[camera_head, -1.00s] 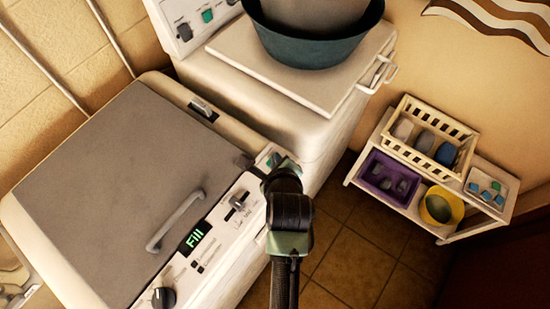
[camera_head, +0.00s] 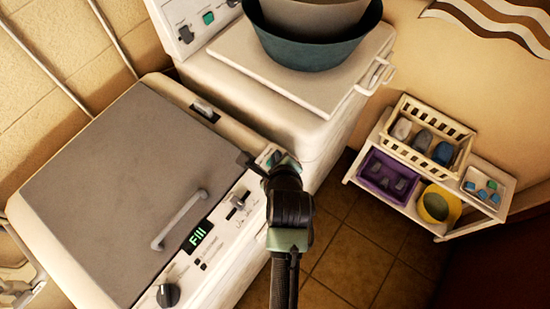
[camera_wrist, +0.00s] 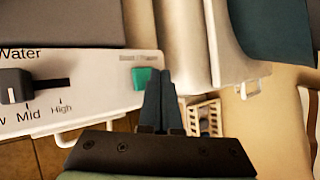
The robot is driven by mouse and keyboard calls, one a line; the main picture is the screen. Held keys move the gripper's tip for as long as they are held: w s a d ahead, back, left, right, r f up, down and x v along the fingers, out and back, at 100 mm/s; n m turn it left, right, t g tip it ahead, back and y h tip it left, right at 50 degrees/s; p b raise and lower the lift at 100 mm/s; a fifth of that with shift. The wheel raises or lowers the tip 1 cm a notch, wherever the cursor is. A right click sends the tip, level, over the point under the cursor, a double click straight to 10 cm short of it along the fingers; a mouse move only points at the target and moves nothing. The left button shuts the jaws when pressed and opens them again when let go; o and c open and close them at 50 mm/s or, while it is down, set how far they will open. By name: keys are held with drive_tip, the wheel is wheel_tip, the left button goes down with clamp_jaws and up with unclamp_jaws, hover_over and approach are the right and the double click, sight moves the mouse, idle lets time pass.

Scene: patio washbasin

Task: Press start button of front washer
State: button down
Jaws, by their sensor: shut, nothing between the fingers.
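The front washer (camera_head: 125,185) has a grey lid with a handle and a sloping white control panel. Its display (camera_head: 197,236) reads "Fill" in green. A green start button (camera_wrist: 143,78), under a faint "Start / Pause" label, sits at the panel's right end in the wrist view; the fingers cover its right part. In the head view the button (camera_head: 274,157) shows just beyond my gripper. My gripper (camera_wrist: 160,78) is shut and empty, its tips beside and overlapping the button in the wrist view. I cannot tell whether they touch it.
A second washer (camera_head: 270,90) stands behind, with nested tubs (camera_head: 312,45) on its lid. A white shelf (camera_head: 440,236) with baskets and a yellow bucket stands to the right. The panel's dial (camera_head: 168,295) and water slider (camera_wrist: 15,86) are left of the button.

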wheel_tip(320, 180, up, 5)
drive_tip(key=p, duration=0.4)
drive_tip(key=shift+p, duration=0.4)
drive_tip(key=shift+f, duration=0.1)
drive_tip(key=shift+b, duration=0.3)
